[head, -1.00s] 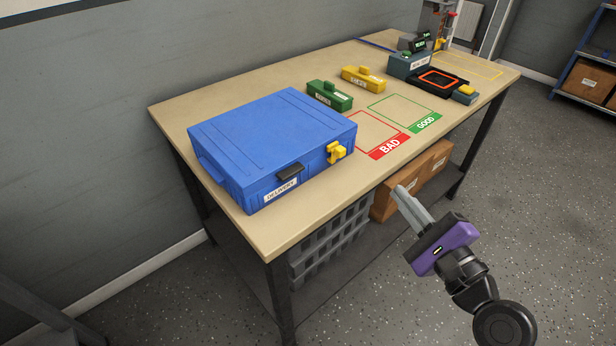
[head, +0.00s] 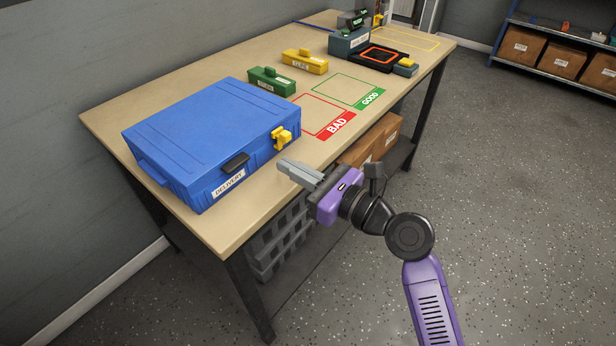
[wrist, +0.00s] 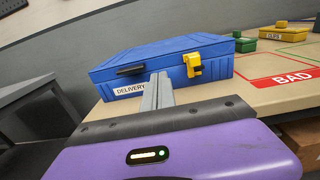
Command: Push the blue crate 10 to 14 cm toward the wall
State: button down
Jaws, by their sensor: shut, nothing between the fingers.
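The blue crate (head: 205,135) sits closed on the near left part of the workbench, with a DELIVERY label, a black handle and a yellow latch on its front side. It also shows in the wrist view (wrist: 165,62), ahead of the fingers. My gripper (head: 283,167) is shut and empty, near the bench's front edge. Its fingers (wrist: 158,92) point toward the crate's front side. In the head view a gap shows between the fingertips and the crate; in the wrist view the fingers overlap its lower front, so the exact distance is unclear. The grey wall (head: 80,50) stands behind the bench.
A green block (head: 271,82) and a yellow block (head: 304,62) stand right of the crate. The red BAD outline (head: 325,117) and green GOOD outline (head: 348,90) are empty. Devices (head: 350,40) stand at the far end. Bare bench top (head: 110,110) shows left of the crate.

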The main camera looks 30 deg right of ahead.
aim_at(254, 147)
jog(key=x, duration=0.7)
jog(key=shift+b, duration=0.4)
jog(key=shift+w+a+r+p, duration=0.1)
jog(key=shift+w+p, duration=0.25)
jog(key=shift+p, duration=0.15)
jog(key=p+x, duration=0.4)
jog(key=x, duration=0.7)
jog(key=shift+w, duration=0.25)
jog(key=shift+f, duration=0.2)
